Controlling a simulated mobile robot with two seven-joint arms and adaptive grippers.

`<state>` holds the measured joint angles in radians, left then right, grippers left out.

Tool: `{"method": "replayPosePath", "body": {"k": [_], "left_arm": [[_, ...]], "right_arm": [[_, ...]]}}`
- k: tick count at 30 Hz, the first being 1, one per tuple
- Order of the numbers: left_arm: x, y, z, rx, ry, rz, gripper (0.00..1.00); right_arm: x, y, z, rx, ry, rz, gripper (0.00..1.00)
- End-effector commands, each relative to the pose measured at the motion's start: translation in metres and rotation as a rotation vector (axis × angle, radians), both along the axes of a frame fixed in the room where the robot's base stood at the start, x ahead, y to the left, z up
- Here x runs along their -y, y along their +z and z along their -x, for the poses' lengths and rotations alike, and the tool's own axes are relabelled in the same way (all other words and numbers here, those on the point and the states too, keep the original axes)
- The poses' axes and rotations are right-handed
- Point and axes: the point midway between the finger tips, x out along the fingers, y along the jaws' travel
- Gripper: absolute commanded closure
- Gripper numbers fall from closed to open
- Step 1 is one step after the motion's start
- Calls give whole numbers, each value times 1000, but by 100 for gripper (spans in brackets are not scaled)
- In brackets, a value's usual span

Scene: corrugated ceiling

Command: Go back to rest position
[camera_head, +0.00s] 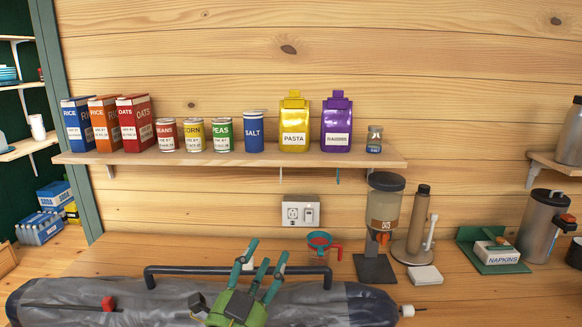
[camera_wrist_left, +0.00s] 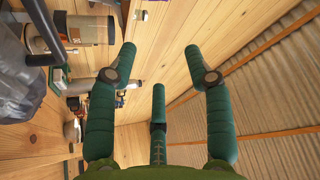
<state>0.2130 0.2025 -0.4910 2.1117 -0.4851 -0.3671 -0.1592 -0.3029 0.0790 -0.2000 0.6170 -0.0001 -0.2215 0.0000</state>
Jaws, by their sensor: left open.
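My left gripper (camera_head: 262,263) shows at the bottom middle of the head view, with a green palm and dark green fingers pointing up. Its fingers are spread and nothing is between them. In the left wrist view the open fingers (camera_wrist_left: 159,65) frame only wooden wall and the corrugated ceiling. A red and teal funnel-like cup with a handle (camera_head: 320,241) is just to the right of the fingers in the picture; I cannot tell the gap in depth. My right gripper is not in view.
On the counter at right stand a dispenser (camera_head: 384,210), a bottle (camera_head: 418,222), a napkin holder (camera_head: 492,251) and a metal urn (camera_head: 541,228).

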Motion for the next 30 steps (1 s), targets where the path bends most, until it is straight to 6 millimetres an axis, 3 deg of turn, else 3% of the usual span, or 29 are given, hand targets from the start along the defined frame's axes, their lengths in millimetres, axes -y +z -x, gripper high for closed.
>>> {"method": "replayPosePath", "body": {"k": [1, 5, 9, 12, 18, 27, 30], "left_arm": [[-20, -35, 2, -144, 52, 57, 49], [-65, -122, 21, -499, 182, 179, 49], [-102, -208, 73, -857, 311, 278, 49], [-118, -252, 116, -1069, 385, 324, 49], [-136, -302, 192, -1365, 490, 373, 49], [-149, -336, 286, -1686, 603, 403, 49], [-147, -364, 276, -1688, 603, 395, 49]], "right_arm": [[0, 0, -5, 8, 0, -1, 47], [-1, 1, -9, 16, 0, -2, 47], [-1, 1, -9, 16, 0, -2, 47], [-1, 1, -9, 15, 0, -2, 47], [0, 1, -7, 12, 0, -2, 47], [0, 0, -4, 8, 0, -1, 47], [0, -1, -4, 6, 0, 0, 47]]}}
